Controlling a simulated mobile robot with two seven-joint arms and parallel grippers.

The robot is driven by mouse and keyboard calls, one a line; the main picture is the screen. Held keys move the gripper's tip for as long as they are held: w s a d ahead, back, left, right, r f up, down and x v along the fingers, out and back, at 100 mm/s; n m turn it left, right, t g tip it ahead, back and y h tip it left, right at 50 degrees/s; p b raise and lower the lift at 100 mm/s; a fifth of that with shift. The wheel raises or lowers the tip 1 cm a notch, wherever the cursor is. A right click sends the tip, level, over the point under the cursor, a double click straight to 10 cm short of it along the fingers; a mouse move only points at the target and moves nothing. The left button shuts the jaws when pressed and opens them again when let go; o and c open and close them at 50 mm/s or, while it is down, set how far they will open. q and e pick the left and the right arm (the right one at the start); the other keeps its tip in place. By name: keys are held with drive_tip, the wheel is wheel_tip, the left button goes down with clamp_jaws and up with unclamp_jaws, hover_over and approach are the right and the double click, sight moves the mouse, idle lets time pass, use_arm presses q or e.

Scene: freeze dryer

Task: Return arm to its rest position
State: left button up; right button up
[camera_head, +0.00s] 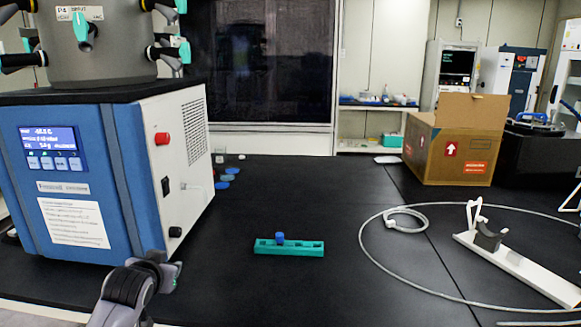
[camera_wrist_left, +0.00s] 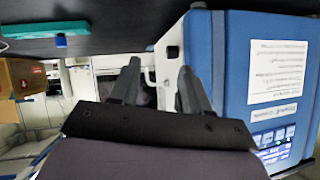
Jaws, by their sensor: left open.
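My left gripper (camera_head: 168,268) is low at the bottom left of the head view, in front of the blue freeze dryer (camera_head: 65,145). In the left wrist view its two fingers (camera_wrist_left: 160,66) stand apart with nothing between them. The freeze dryer (camera_wrist_left: 228,75) fills the right of that view, beside the fingers. A green rack (camera_head: 290,248) with a blue-capped item (camera_head: 280,238) in it stands on the black bench, right of my gripper and apart from it. The rack (camera_wrist_left: 45,29) also shows at the upper left of the wrist view. My right gripper is out of view.
A cardboard box (camera_head: 455,140) stands at the back right. A grey cable (camera_head: 365,255) loops around a white stand (camera_head: 515,268) on the right. Several blue-capped items (camera_head: 228,178) are beside the dryer. The bench between dryer and cable is mostly clear.

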use_arm(q)
drive_tip(key=s+d+f+m+h, duration=0.15)
drive_tip(key=s+d+f, duration=0.25)
drive_tip(key=s+f, duration=1.1)
drive_tip(key=s+d+f+h, duration=0.1)
drive_tip(key=s+d+f, duration=0.1)
drive_tip(key=s, duration=0.7)
drive_tip(key=s+d+f+g+h, duration=0.1)
drive_tip(key=s+f, duration=0.4)
drive_tip(key=s, duration=0.5)
drive_tip(key=shift+s+d+h, duration=0.15)
drive_tip(key=shift+d+h, duration=0.2)
drive_tip(key=shift+f, duration=0.15)
